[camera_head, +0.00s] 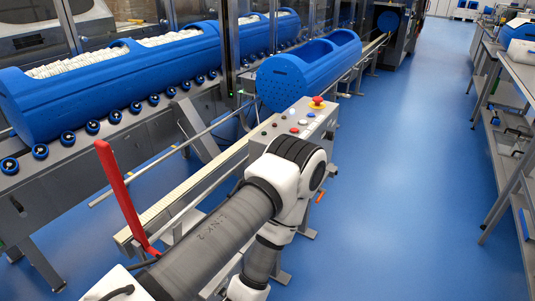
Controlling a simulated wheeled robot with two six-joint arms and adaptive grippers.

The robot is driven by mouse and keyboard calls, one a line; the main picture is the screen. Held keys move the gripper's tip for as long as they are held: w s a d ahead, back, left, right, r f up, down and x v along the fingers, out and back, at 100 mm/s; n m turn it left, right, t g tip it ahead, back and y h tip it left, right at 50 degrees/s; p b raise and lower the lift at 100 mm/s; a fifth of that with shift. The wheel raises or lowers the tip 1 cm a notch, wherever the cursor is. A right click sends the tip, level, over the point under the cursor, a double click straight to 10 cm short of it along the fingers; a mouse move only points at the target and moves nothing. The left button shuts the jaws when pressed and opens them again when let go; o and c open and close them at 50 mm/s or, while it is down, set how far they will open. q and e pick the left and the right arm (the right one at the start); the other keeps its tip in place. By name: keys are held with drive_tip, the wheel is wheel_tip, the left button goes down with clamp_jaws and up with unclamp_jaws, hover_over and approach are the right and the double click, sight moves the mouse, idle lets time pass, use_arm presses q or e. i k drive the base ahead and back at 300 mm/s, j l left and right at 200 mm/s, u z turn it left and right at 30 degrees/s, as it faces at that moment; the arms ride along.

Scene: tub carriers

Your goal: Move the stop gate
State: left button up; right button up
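A red upright bar (122,195), which looks like the stop gate, stands at the near left end of the low conveyor (190,189). It leans a little to the left, and its red foot is at the conveyor's end. One of my arms comes in from the bottom left beside the bar. It bends near the control box and drops back toward the bottom edge. Neither of my grippers shows, so their contact with anything cannot be told.
A control box (300,121) with buttons and a red emergency stop (317,101) stands just beyond my arm's elbow. An empty blue tub (310,74) sits on the conveyor behind it. A filled blue tub (115,88) rests on rollers at left. Shelving (512,95) stands right; blue floor (405,190) between is clear.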

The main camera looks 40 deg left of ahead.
sight(104, 149)
drive_tip(key=i+l+u, duration=0.3)
drive_tip(key=i, duration=0.5)
drive_tip(key=i+l+u, duration=0.3)
drive_tip(key=i+l, duration=0.2)
drive_tip(key=i, duration=0.3)
drive_tip(key=i+l+u, duration=0.3)
drive_tip(key=i+l, duration=0.35)
drive_tip(key=i+u, duration=0.1)
drive_tip(key=u, duration=3.25)
